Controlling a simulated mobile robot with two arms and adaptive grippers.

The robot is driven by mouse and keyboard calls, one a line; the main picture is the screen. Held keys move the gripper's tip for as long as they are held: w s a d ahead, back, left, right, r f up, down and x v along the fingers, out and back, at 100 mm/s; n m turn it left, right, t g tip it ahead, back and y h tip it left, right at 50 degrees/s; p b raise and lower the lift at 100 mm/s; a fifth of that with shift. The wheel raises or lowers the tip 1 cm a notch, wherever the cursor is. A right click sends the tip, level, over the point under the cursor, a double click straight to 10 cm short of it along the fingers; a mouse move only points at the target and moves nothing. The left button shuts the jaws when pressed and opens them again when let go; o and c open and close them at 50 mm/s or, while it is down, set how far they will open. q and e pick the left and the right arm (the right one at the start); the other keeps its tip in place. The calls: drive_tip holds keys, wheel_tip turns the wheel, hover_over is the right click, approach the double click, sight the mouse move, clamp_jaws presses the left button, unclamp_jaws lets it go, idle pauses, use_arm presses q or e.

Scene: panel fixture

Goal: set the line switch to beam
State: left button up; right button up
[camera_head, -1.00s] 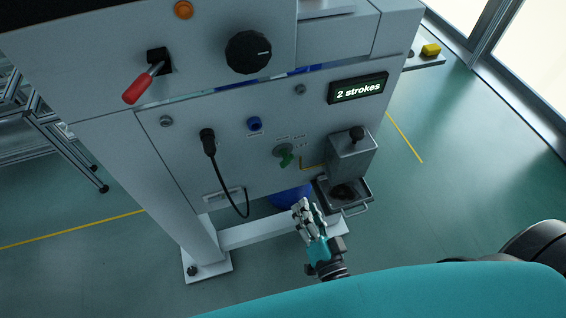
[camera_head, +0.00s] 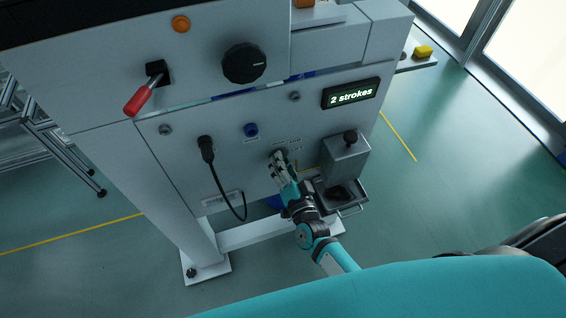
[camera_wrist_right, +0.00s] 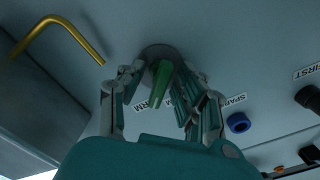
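A small switch with a green handle (camera_wrist_right: 162,82) and a round grey base is on the panel's front face, between my right gripper's fingers in the wrist view. My right gripper (camera_head: 279,165) is in front of it in the head view and hides most of it. In the wrist view the right gripper (camera_wrist_right: 163,92) is open, with fingers on both sides of the green handle and visible gaps between. Labels around the switch are partly hidden by the fingers, so I cannot tell which one the handle points to. My left gripper is not in view.
Right of the switch are a brass-coloured bent tube (camera_wrist_right: 66,30), a grey box with a black knob (camera_head: 345,160) and a tray (camera_head: 350,205). A display (camera_head: 351,94) reads "2 strokes".

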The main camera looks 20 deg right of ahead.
clamp_jaws()
idle(0.4)
drive_tip(key=shift+n, duration=0.3)
drive_tip(key=n+p, duration=0.1)
drive_tip(key=n, duration=0.1)
drive_tip(key=shift+n, duration=0.4)
drive_tip(key=n+p, duration=0.1)
drive_tip(key=n, duration=0.4)
drive_tip(key=shift+p, duration=0.3)
drive_tip(key=shift+n, duration=0.4)
